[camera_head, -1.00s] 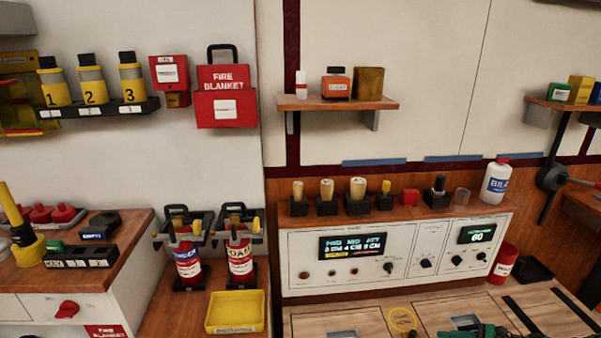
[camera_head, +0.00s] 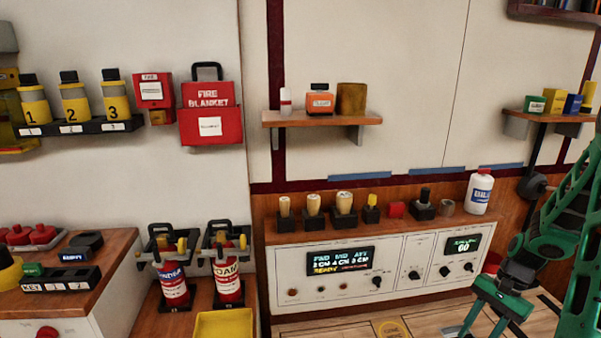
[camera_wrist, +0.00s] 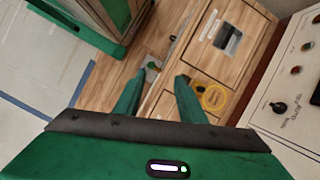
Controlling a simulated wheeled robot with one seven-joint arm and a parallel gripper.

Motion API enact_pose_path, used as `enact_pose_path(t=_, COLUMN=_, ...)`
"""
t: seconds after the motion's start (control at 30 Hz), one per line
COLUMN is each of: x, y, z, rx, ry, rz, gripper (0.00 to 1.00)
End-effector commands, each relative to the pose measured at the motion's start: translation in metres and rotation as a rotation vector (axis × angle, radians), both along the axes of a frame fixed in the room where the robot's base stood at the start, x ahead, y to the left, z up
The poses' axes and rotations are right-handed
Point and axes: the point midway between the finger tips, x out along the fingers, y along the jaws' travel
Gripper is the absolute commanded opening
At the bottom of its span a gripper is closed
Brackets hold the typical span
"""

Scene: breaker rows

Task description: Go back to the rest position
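My gripper (camera_wrist: 158,88) shows in the wrist view with its two green fingers apart and nothing between them. It hangs over the wooden bench top (camera_wrist: 178,62). In the head view my green arm fills the lower right, and the gripper end (camera_head: 492,310) is in front of the white control panel (camera_head: 400,268), with its fingertips near or past the bottom edge.
Two red extinguishers (camera_head: 228,280) and a yellow tray (camera_head: 223,323) stand left. A small shelf (camera_head: 322,119) is on the wall.

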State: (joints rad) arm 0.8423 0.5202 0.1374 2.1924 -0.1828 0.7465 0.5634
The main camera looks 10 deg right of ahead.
Motion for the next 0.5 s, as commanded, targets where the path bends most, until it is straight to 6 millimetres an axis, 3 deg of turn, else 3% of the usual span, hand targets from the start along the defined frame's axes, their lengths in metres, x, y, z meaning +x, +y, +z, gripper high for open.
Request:
enact_pose_path(t=0.1, x=-0.010, y=0.006, z=0.036, rx=-0.067, ry=-0.007, rz=0.082, gripper=0.37)
enact_pose_path(t=0.5, x=-0.059, y=0.036, z=0.136, rx=-0.226, ry=-0.053, rz=0.310, gripper=0.37)
